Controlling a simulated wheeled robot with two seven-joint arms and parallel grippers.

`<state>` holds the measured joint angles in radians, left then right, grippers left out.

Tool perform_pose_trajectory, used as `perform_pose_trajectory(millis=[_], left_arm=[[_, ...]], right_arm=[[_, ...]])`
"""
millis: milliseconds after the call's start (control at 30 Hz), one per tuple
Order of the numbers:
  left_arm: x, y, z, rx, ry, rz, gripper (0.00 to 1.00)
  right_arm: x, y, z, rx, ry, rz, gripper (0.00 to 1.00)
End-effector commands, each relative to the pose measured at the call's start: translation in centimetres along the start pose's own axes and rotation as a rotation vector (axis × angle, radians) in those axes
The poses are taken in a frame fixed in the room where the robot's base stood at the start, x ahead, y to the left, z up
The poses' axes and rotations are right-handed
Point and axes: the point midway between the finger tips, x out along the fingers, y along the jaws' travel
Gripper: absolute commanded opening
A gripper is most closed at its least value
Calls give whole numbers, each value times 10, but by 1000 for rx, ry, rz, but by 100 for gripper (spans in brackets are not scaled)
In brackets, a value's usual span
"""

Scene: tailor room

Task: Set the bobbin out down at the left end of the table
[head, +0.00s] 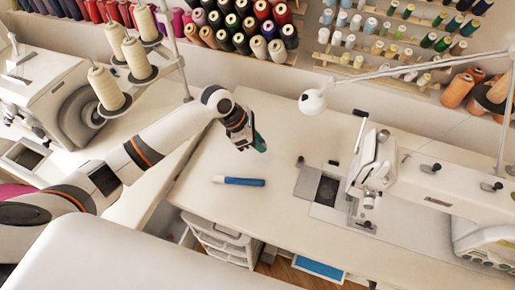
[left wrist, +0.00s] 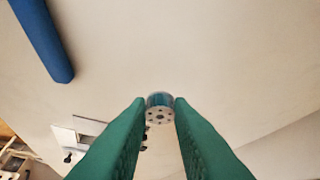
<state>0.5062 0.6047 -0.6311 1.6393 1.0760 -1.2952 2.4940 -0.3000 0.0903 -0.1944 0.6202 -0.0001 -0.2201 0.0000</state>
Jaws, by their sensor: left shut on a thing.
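My left gripper (head: 260,143) reaches over the left end of the white sewing table (head: 205,163), fingers pointing down. In the left wrist view its green fingers (left wrist: 160,112) are shut on a small metal bobbin (left wrist: 160,108), held at the fingertips with its holed round face showing. The bobbin is too small or hidden to make out in the head view. I cannot tell exactly how far it is above the tabletop. My right gripper is not in view.
A blue pen-like tool (head: 240,181) with a white tip lies on the table, left of the sewing machine (head: 375,165); it also shows in the left wrist view (left wrist: 42,40). A lamp head (head: 312,102) hangs at the back. The tabletop around the tool is clear.

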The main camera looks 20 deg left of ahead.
Motion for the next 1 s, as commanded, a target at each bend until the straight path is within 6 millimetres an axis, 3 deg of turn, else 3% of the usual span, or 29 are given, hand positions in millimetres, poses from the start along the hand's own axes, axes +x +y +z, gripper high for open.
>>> perform_pose_trajectory(millis=[200,567,600,700,1000], left_arm=[[27,1,16,-2,-2,2,0],[29,1,16,0,0,2,0],[30,1,17,1,1,1,23],[30,1,17,1,0,1,39],[30,0,17,1,0,0,41]], right_arm=[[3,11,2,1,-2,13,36],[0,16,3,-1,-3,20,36],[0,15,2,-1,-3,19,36],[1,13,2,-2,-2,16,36],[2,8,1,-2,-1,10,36]])
